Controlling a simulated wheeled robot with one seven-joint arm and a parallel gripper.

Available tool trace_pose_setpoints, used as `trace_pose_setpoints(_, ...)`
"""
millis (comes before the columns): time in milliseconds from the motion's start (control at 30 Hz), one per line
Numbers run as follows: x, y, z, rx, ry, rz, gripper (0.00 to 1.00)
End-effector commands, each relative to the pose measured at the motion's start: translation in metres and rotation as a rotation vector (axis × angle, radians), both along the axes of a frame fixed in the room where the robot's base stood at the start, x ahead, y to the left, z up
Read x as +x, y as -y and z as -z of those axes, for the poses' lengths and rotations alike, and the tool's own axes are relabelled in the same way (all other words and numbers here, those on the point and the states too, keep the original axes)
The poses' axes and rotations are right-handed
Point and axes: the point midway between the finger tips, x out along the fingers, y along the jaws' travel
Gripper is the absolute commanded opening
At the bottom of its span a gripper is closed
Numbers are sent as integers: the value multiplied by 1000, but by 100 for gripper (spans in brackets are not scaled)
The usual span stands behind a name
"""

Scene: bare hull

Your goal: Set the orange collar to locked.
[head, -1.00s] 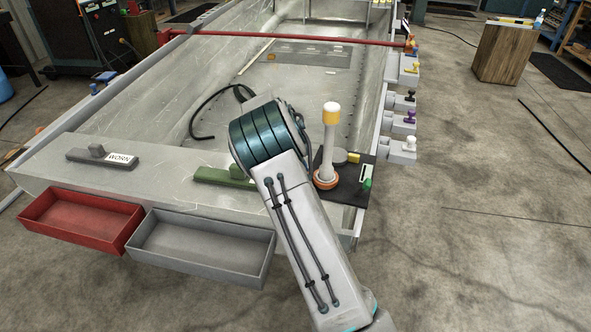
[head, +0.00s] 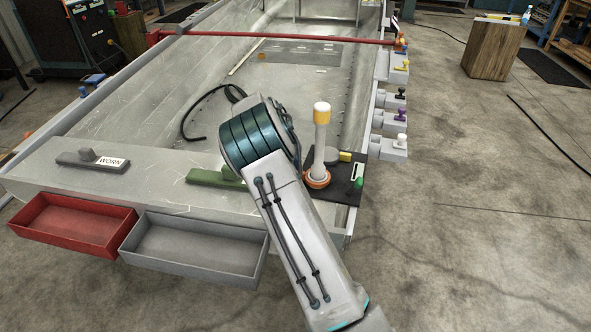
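An orange collar (head: 317,180) rings the foot of an upright pale post (head: 319,140) with a yellow band near its top. The post stands on a black plate (head: 346,190) at the near right corner of the hull. I cannot tell from here whether the collar is locked. My arm crosses the middle of the head view, its teal-banded joint just left of the post. My gripper is not in view.
A green handled block (head: 215,178) and a grey one by a WORN label (head: 88,159) lie on the near ledge. Red (head: 72,241) and grey (head: 196,266) trays hang in front. A red bar (head: 270,37) spans the hull. Knobs line its right side.

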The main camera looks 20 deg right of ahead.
Motion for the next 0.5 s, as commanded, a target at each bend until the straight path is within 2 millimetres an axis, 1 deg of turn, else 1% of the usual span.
trace_pose_setpoints(133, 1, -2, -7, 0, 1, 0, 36)
trace_pose_setpoints(233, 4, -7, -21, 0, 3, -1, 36)
trace_pose_setpoints(500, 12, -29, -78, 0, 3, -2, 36)
